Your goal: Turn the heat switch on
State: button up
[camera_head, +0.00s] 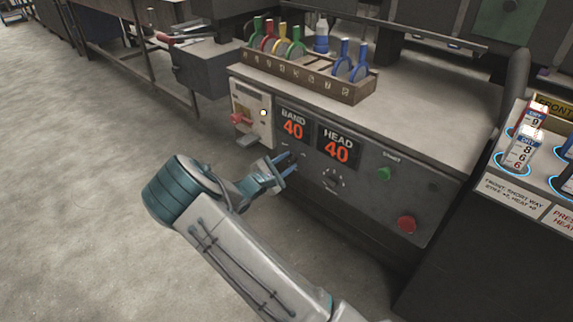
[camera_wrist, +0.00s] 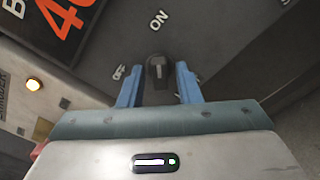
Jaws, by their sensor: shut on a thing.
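A dark rotary switch (camera_wrist: 158,72) sits on the grey front panel (camera_head: 375,205), with the words OFF and ON beside it. In the wrist view its pale mark runs roughly upright in the picture; I cannot tell for sure which word it points at. My gripper (camera_head: 287,165) is at the panel below the BAND 40 display (camera_head: 293,124). Its blue fingers stand on both sides of the switch and are shut on it. In the head view the fingers mostly hide this switch.
Right of it are the HEAD 40 display (camera_head: 338,146), another dark knob (camera_head: 333,180), a green button (camera_head: 384,174) and a red button (camera_head: 406,225). A beige box with a lit lamp (camera_head: 263,113) is close on the left. A wooden rack (camera_head: 310,78) stands on top.

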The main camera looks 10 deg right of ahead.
jog(key=shift+a+f, duration=0.1)
jog(key=shift+a, duration=0.05)
grip_shut()
jog(key=o, duration=0.6)
grip_release()
jog(key=p+v, duration=0.2)
jog(key=v, duration=1.1)
jog(key=shift+s+a, duration=0.2)
jog(key=shift+a, duration=0.05)
